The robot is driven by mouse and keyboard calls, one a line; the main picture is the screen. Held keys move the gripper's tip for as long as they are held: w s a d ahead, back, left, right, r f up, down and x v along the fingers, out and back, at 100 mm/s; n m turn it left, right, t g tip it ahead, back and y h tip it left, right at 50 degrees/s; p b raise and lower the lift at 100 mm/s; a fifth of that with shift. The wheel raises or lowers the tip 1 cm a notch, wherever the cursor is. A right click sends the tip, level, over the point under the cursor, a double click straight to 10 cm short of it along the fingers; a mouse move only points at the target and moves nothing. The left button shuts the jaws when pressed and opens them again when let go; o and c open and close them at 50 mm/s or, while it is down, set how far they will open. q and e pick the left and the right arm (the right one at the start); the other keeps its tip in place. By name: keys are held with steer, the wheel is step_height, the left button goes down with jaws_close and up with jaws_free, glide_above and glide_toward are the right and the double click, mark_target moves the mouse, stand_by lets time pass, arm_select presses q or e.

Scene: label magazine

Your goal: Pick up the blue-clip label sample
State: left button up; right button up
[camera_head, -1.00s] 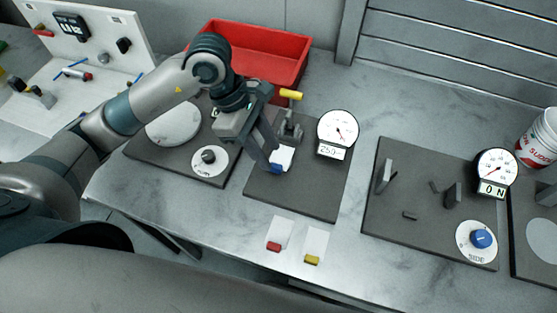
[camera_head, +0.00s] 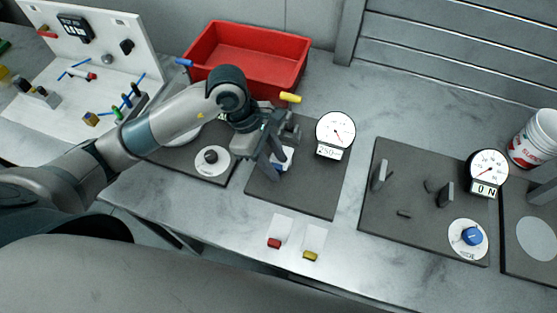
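The blue-clip label sample, a small white card (camera_head: 287,154) with a blue clip (camera_head: 277,168) at its near end, is at the dark plate (camera_head: 315,198) in the middle of the bench. My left gripper (camera_head: 276,160) points down at the card, and its fingers partly cover the card and clip. The fingers look apart, one on the near left and one farther back. I cannot tell whether they touch the card. My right gripper is out of view.
A red-clip sample (camera_head: 274,243) and a yellow-clip sample (camera_head: 310,256) lie on the bench in front. A dial gauge (camera_head: 335,130) stands right of the card. A red bin (camera_head: 243,40) is behind my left arm. Another plate (camera_head: 375,220) with fixtures lies to the right.

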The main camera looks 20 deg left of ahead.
mark_target(275, 165)
arm_select(q)
jaws_close()
steer(key=shift+r, duration=0.1)
steer(key=shift+r+b, duration=0.65)
steer(key=shift+r, duration=0.15)
step_height(275, 165, up, 2)
steer(key=shift+w+r+b, duration=0.1)
steer(key=shift+b, duration=0.5)
steer(key=d+r+b, duration=0.4)
steer(key=d+r, duration=0.3)
steer(key=d, duration=0.4)
steer(key=shift+d, duration=0.35)
